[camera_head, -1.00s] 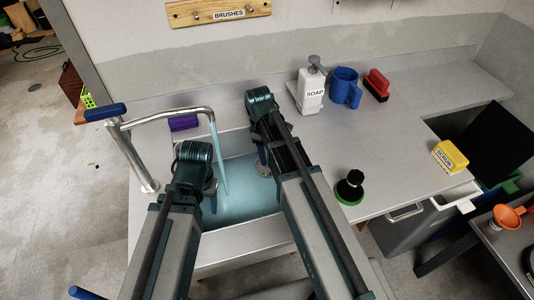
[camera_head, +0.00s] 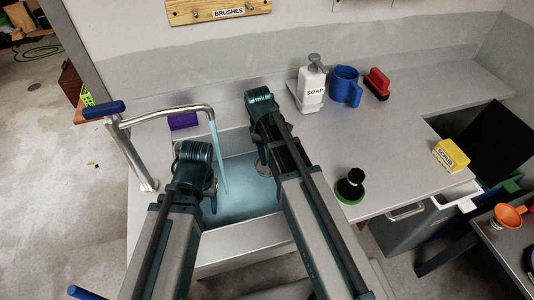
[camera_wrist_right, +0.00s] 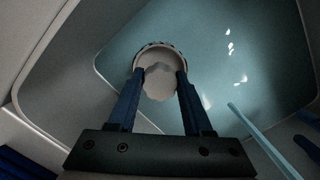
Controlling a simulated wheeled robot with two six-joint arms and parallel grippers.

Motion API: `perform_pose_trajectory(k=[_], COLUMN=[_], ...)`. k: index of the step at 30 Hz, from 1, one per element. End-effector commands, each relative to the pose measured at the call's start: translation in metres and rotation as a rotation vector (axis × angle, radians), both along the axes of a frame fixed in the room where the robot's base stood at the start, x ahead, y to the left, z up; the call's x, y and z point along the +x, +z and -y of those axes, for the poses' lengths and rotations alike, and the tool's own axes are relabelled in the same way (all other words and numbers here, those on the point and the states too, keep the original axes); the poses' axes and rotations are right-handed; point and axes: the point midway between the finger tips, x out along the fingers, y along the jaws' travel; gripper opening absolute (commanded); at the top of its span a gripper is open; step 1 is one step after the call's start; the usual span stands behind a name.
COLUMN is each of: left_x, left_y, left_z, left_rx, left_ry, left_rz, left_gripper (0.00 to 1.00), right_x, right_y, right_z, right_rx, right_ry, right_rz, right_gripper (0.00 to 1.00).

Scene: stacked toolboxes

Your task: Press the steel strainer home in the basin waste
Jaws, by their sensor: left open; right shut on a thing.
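The steel strainer (camera_wrist_right: 159,80) is a round grey piece inside a toothed ring, seen between the blue fingers of my right gripper (camera_wrist_right: 161,75) in the right wrist view. My right gripper is shut on it, low in the basin (camera_head: 240,205).
A tap (camera_head: 140,160) with a blue lever runs a stream into the basin. A purple block (camera_head: 183,121) lies behind the basin. A soap bottle (camera_head: 312,88), blue mug (camera_head: 344,86), red brush (camera_head: 377,84) and green-rimmed black item (camera_head: 350,187) stand on the counter to the right.

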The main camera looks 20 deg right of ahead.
Motion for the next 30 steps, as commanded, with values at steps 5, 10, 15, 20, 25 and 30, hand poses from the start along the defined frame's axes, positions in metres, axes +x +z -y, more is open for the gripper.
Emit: perform_pose_trajectory(k=[5, 10, 15, 20, 25, 30], left_x=[0.0, 0.0, 0.0, 0.0, 0.0, 0.0], left_y=[-0.002, -0.002, -0.002, -0.002, 0.001, 0.013], left_z=[0.0, 0.0, 0.0, 0.0, 0.0, 0.0], left_rx=[0.0, 0.0, 0.0, 0.0, 0.0, 0.0], left_ry=[0.0, 0.0, 0.0, 0.0, 0.0, 0.0], left_rz=[0.0, 0.0, 0.0, 0.0, 0.0, 0.0], left_gripper=[0.57, 0.57, 0.57, 0.57, 0.57, 0.57], right_x=[0.0, 0.0, 0.0, 0.0, 0.0, 0.001], right_y=[-0.002, -0.002, -0.002, -0.002, 0.001, 0.013], right_z=[0.0, 0.0, 0.0, 0.0, 0.0, -0.001], right_rx=[0.0, 0.0, 0.0, 0.0, 0.0, 0.0], right_ry=[0.0, 0.0, 0.0, 0.0, 0.0, 0.0], right_rz=[0.0, 0.0, 0.0, 0.0, 0.0, 0.0], right_gripper=[0.1, 0.7, 0.85, 0.85, 0.85, 0.85])
